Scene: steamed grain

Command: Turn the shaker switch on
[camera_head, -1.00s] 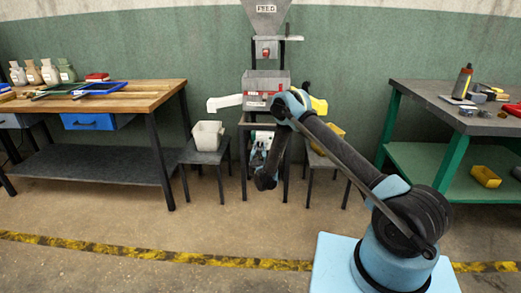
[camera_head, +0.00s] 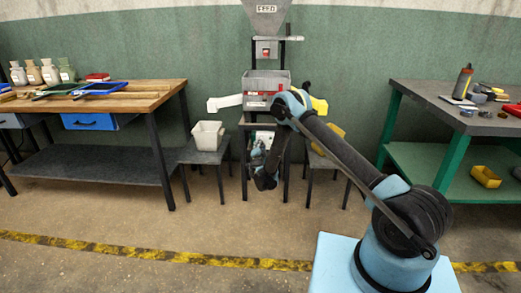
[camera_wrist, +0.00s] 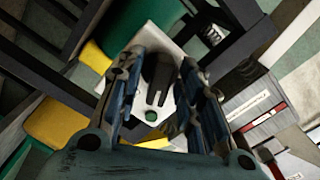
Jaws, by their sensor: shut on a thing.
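The shaker machine (camera_head: 265,82) stands against the green wall in the head view, with a grey box and a FEED hopper above. A dark switch knob (camera_wrist: 156,70) on a pale plate (camera_wrist: 148,36) shows in the wrist view. The knob has a light pointer line, and a green dot (camera_wrist: 152,116) lies on the plate near it. My gripper (camera_wrist: 163,78) is shut on the knob, one finger on each side. In the head view my gripper (camera_head: 259,157) is below the grey box, and my wrist and arm hide most of the switch.
A pale bin (camera_head: 207,135) sits on a stool left of the machine. A yellow bin (camera_head: 336,137) is at right, partly behind my arm. A wooden workbench (camera_head: 140,98) stands at left, and a green-framed bench (camera_head: 440,112) at right. The floor in front is clear.

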